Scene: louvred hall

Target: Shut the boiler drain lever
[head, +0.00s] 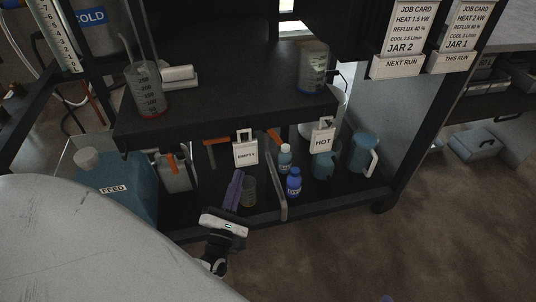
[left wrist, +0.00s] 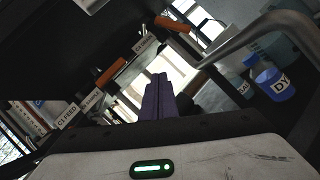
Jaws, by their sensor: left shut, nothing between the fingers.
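My left gripper (head: 237,174) is shut and empty, its purple fingers pointing in at the rack's lower level. In the left wrist view the purple fingertips (left wrist: 159,76) lie together, apart from any lever. Several orange levers show under the upper shelf: a left one (head: 172,162), a middle one (head: 216,141) and a right one (head: 274,136). The left wrist view shows one orange lever (left wrist: 111,74) left of the fingertips and another (left wrist: 174,27) above right. Small tags are hard to read; one reads C1 FEED (left wrist: 67,116). I cannot tell which lever is the boiler drain. My right gripper is out of view.
EMPTY (head: 246,153) and HOT (head: 323,139) tags hang from the shelf edge. A small beaker (head: 249,190) is close to the fingers. A blue FEED container (head: 120,180) stands left.

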